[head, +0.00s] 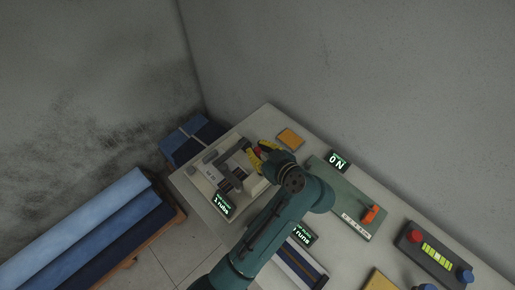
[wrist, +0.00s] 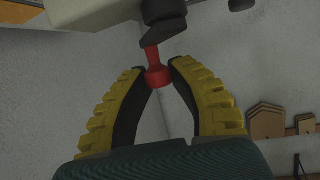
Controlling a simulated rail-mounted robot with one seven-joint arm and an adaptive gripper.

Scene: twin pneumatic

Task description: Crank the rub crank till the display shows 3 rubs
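The rub crank's red knob (wrist: 158,77) sits between my gripper's yellow-and-black fingertips (wrist: 158,70) in the wrist view, and both tips appear to touch it. A dark crank arm (wrist: 162,32) joins the knob from above. In the head view my gripper (head: 260,154) is at the right side of the pale rub machine (head: 205,184), with a bit of red between the fingers. My arm hides part of that side. The rub display (head: 222,204) at the machine's front reads 1 rubs in green.
An orange pad (head: 291,138) lies behind my gripper. To the right are a green-grey board (head: 345,200) with an orange handle, a second display (head: 338,161) and a button box (head: 435,255). Another display (head: 303,235) is beside my arm. Blue rolls (head: 90,230) lie left of the table.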

